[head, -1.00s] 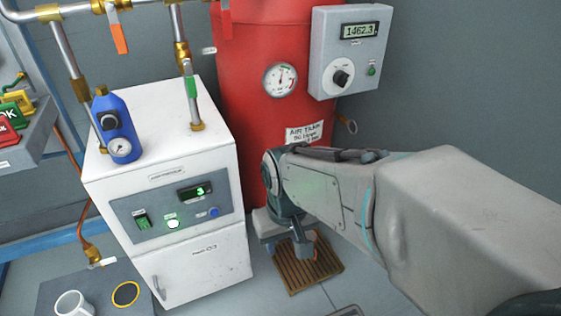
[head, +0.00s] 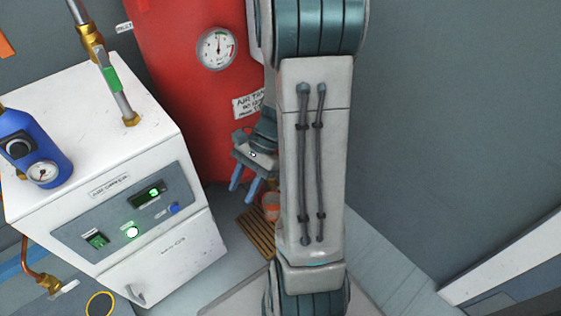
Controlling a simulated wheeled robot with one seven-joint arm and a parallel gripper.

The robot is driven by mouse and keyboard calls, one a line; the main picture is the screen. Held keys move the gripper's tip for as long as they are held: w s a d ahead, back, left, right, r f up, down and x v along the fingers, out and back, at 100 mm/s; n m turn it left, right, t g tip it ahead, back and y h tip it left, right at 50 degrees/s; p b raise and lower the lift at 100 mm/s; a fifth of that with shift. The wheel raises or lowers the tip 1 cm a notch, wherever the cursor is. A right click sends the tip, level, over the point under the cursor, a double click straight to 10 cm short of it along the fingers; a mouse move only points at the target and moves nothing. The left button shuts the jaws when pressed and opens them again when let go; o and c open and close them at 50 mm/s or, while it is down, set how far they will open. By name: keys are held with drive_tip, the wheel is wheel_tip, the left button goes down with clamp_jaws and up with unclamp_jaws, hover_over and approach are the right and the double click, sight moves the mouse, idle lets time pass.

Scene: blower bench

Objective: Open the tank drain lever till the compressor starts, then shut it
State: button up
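The red air tank (head: 175,75) stands at the back with a round white gauge (head: 216,48) and a white label (head: 249,104) on its front. My gripper (head: 243,197) is low in front of the tank, pointing down, with its two blue fingers apart and nothing seen between them. A small orange-red piece (head: 270,208) shows just right of the fingers, partly behind my arm. I cannot tell whether it is the drain lever. No drain lever can be made out clearly; my arm covers part of the tank's underside. The compressor cannot be identified here.
A white dryer cabinet (head: 95,140) with a lit green display and button stands at left. A blue filter unit (head: 32,150) and a brass-fitted pipe (head: 95,50) are on its top. A slatted wooden grate (head: 255,235) lies on the floor below my gripper.

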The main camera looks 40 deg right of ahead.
drive_tip(key=w+d+f+m+t+y+p, duration=0.1)
drive_tip(key=w+d+f+m+t+y, duration=0.15)
drive_tip(key=d+f+m+t, duration=0.5)
drive_tip(key=w+d+f+m+t+y+p, duration=0.1)
drive_tip(key=d+f+m+t+y, duration=0.3)
drive_tip(key=m, duration=0.7)
drive_tip(key=s+d+f+m+t+h+p, duration=0.1)
drive_tip(key=s+d+f+m+t+h, duration=0.25)
drive_tip(key=d+f+m+h, duration=0.45)
drive_tip(key=s+d+f+m+t+h+p, duration=0.1)
drive_tip(key=s+d+f+m+t+h, duration=0.3)
drive_tip(key=m, duration=0.8)
drive_tip(key=w+a+t+b, duration=0.1)
drive_tip(key=w+b, duration=0.2)
drive_tip(key=w, duration=1.1)
drive_tip(key=shift+w+a+h, duration=0.2)
drive_tip(key=shift+a+h, duration=0.15)
drive_tip(key=shift+n, duration=0.25)
clamp_jaws()
